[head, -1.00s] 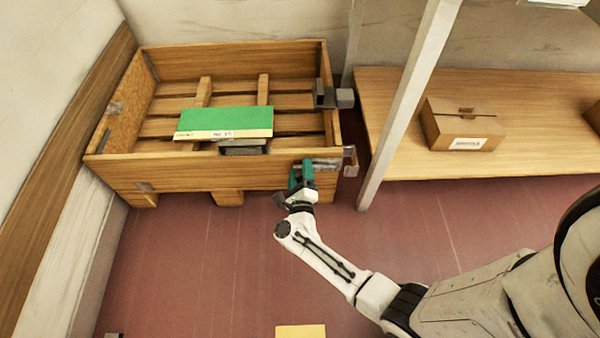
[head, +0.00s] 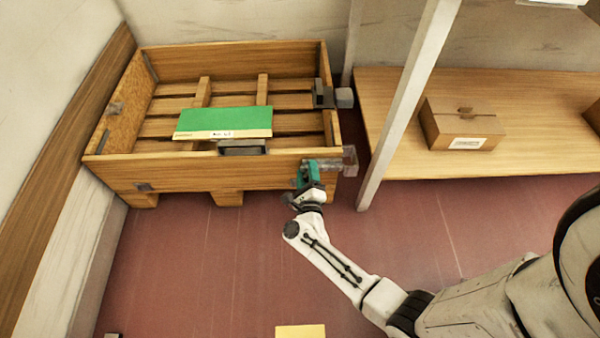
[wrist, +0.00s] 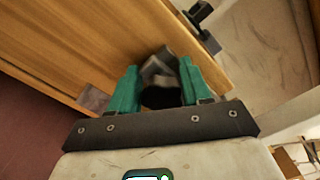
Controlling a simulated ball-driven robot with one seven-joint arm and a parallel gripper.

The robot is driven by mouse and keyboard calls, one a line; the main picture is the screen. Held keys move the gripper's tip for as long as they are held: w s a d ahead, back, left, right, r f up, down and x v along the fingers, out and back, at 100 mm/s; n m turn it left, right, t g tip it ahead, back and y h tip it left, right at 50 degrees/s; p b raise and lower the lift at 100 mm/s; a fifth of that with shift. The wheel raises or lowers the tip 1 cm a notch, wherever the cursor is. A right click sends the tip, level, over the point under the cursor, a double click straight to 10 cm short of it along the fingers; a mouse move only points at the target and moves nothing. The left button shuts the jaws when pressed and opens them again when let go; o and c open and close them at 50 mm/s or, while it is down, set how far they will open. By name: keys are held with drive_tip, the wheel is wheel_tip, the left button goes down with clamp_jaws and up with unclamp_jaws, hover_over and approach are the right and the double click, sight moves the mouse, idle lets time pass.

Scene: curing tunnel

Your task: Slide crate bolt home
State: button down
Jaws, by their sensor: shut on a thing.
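The wooden crate (head: 165,176) stands at the left with its slatted floor showing. The crate bolt (head: 328,164) is a grey metal bar on the front face near the right corner, with a bracket at that corner. My gripper (head: 307,172) has teal fingers and is at the crate's front right. In the wrist view, my gripper (wrist: 160,92) is shut on the bolt's dark knob (wrist: 160,97), between the two fingertips. The fingers hide part of the bolt, so how far its bar reaches into the bracket is unclear.
A green-topped board (head: 225,122) lies across the crate. A grey metal fitting (head: 332,96) is on the crate's right wall. A pale post (head: 405,110) stands close to the right, before a wooden shelf (head: 440,165) with a cardboard box (head: 462,125). Red floor in front is mostly clear.

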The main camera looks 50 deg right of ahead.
drive_tip(key=shift+s+d+r, duration=0.15)
drive_tip(key=shift+s+d, duration=0.95)
drive_tip(key=shift+s, duration=0.15)
drive_tip(key=c, duration=0.6)
unclamp_jaws()
drive_tip(key=shift+c, duration=0.2)
drive_tip(key=p+v, duration=0.2)
drive_tip(key=v, duration=0.8)
drive_tip(key=shift+s+a, duration=0.3)
drive_tip(key=shift+w, duration=0.1)
